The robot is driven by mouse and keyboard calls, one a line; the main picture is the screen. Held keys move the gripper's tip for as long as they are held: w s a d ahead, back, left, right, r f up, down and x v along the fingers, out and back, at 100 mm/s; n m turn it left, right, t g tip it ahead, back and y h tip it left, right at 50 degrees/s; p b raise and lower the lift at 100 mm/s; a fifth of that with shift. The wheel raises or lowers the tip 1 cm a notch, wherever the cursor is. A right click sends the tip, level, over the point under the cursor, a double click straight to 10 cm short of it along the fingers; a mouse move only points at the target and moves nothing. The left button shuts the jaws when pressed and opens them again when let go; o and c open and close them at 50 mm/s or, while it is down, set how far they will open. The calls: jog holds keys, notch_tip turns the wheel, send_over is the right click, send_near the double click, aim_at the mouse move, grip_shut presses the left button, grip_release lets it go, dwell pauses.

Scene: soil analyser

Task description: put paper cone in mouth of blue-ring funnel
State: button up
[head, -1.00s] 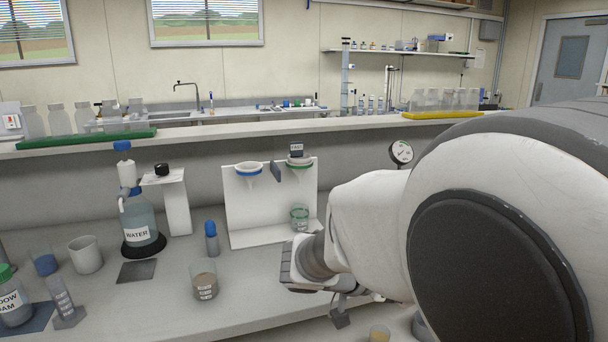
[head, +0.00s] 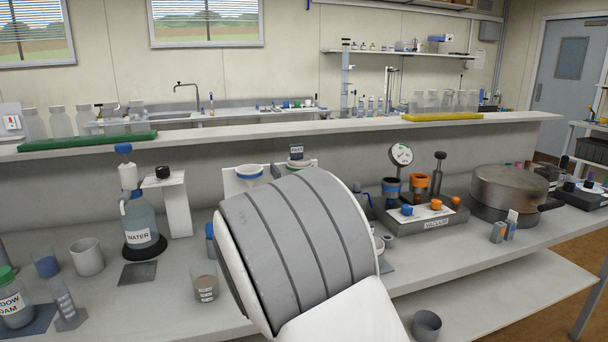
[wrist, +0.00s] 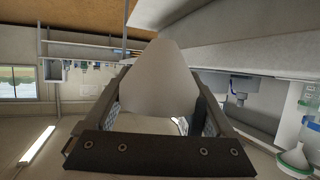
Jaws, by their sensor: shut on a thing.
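The pale paper cone (wrist: 162,80) fills the middle of the wrist view, and my gripper (wrist: 158,92) is shut on it. The cone's narrower, rounded end points away from the wrist. In the head view my arm hides both gripper and cone. The blue-ring funnel (head: 249,171) sits in the white stand (head: 230,184) behind the arm; its rim shows but the arm covers the stand below. In the wrist view a funnel with a green ring (wrist: 295,158) shows at the lower right, apart from the cone.
A "FAST" label (head: 296,149) stands by the second funnel place. The water bottle (head: 140,220) and a beaker (head: 204,283) are left of my arm. The vacuum unit (head: 425,218) and a round metal pot (head: 503,191) are at the right.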

notch_tip(320, 180, up, 7)
jog(key=p, duration=1)
jog(key=shift+f, duration=0.15)
jog(key=r+p, duration=0.1)
jog(key=p, duration=0.1)
jog(key=shift+p, duration=0.3)
jog(key=shift+r, duration=0.1)
